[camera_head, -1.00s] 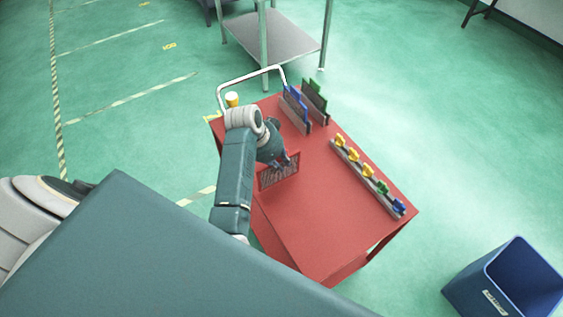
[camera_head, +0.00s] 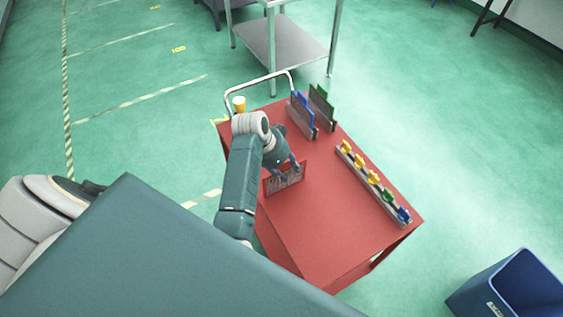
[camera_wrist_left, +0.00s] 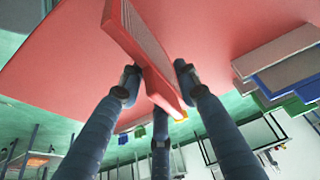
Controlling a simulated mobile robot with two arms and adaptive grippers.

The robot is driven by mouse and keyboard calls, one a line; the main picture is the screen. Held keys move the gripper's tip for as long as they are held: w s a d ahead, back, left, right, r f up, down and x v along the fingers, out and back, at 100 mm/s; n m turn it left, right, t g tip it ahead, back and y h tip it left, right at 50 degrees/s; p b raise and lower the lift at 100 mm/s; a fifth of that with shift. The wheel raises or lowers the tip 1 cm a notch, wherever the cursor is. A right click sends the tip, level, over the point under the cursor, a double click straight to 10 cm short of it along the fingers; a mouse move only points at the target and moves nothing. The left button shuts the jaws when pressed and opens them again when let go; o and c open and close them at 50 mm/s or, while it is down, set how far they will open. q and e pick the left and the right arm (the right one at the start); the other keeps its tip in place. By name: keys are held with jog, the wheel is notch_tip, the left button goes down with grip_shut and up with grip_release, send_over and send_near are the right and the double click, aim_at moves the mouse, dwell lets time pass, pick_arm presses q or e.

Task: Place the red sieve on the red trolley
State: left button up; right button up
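The red sieve (camera_head: 271,184) has a red frame with a grey mesh. It stands upright on the red trolley (camera_head: 330,220), near the trolley's left edge. My left gripper (camera_head: 290,171) is at the sieve's upper edge, with its fingers spread. My left arm hides part of the trolley's left side. My right gripper is not in view.
Blue sieves (camera_head: 302,113) and green sieves (camera_head: 321,105) stand at the trolley's back. A rail with several coloured clips (camera_head: 372,182) runs along its right side. A blue bin (camera_head: 512,290) stands at right.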

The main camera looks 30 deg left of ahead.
pick_arm(q)
jog(key=b+v, duration=0.2)
jog(key=v, duration=0.8)
jog(key=shift+s+a+r+b, duration=0.15)
jog(key=shift+b, duration=0.15)
jog(key=shift+s+r, duration=0.15)
jog(key=shift+r, duration=0.3)
